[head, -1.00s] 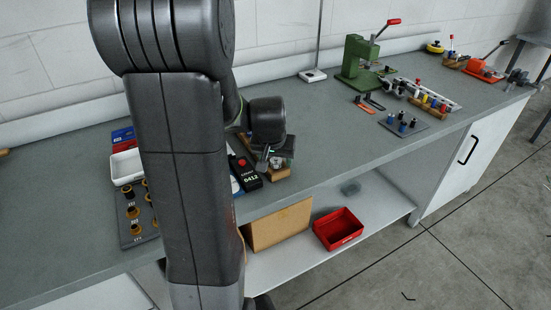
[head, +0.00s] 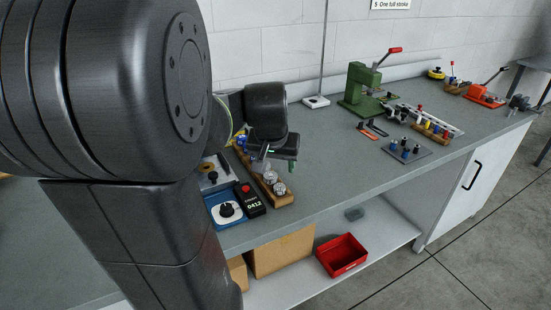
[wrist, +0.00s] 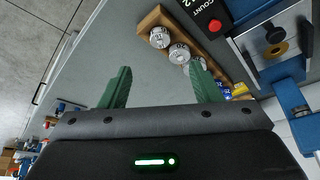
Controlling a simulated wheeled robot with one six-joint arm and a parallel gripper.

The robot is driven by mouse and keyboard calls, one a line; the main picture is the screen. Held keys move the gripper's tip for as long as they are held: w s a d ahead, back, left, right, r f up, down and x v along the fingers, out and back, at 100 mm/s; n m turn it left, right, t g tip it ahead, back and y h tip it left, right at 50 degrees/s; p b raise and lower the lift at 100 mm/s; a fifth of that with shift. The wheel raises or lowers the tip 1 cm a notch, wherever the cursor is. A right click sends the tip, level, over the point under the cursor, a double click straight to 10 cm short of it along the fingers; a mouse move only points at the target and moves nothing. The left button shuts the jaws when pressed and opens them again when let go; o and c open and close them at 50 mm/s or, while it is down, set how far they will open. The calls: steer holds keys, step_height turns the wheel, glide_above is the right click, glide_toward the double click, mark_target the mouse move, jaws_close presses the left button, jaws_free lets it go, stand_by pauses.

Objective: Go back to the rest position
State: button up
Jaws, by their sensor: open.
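My gripper (wrist: 160,82) shows in the wrist view with its two green fingers wide apart and nothing between them. In the head view my gripper (head: 262,160) hangs over the near part of the grey bench (head: 322,150), beside a wooden block with silver round pieces (head: 279,188). My arm covers the left part of the bench in the head view.
A black counter box with a red button (head: 250,198) and a blue device with a dial (head: 226,209) stand close to my gripper. A green press (head: 363,90) stands farther back. A red bin (head: 342,254) sits on the lower shelf. The bench middle is clear.

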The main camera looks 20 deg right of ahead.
mark_target(279, 187)
steer(key=shift+v, duration=0.75)
steer(key=shift+f, duration=0.15)
steer(key=x, duration=1.3)
steer(key=shift+f+b, duration=0.25)
steer(key=shift+b, duration=0.15)
steer(key=shift+r+p, duration=0.3)
steer(key=shift+r, duration=0.05)
steer(key=shift+w+f, duration=0.1)
steer(key=shift+f, duration=0.1)
